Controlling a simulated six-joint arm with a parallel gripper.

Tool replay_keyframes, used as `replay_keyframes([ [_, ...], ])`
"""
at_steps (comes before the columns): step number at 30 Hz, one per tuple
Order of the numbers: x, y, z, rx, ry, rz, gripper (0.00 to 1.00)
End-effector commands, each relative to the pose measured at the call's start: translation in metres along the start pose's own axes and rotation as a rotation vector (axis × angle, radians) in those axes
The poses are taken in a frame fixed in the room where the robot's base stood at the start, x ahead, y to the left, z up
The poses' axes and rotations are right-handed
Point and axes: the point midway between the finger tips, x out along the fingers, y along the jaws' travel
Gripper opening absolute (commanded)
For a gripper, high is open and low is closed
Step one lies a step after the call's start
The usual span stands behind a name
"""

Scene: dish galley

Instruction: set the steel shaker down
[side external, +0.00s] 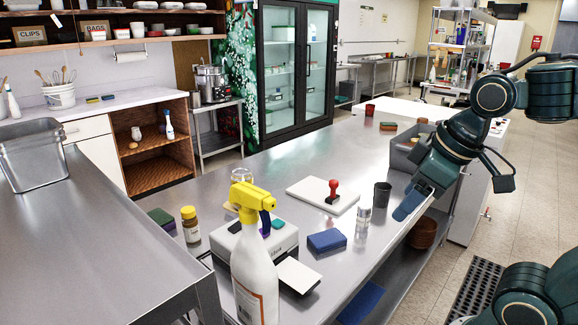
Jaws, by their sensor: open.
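A dark grey, tapered cup (382,195), which looks like the steel shaker, stands upright on the steel counter (300,175) near its right edge. My gripper (402,212) is just to the right of the cup, pointing down and left. Its jaws are open, though the gap between them is hard to see from this side. Whether a finger touches the cup cannot be told. A small clear or silvery cylinder (364,218) stands in front of the cup, to its left.
A white board (305,190) with a red-handled stamp (333,190) lies left of the cup. A blue sponge (327,240), a yellow-topped spray bottle (254,260) and a scale (285,240) are nearer the camera. A grey bin (405,155) stands behind. The counter's far middle is mostly clear.

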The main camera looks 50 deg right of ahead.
Motion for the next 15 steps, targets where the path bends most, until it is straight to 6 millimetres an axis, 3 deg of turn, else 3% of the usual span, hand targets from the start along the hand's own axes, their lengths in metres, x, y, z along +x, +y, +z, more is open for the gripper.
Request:
replay_keyframes([
  [6, -0.004, -0.015, 0.022, 0.137, 0.05, -0.016, 0.59],
  [15, -0.004, -0.018, 0.027, 0.176, 0.059, -0.021, 0.59],
])
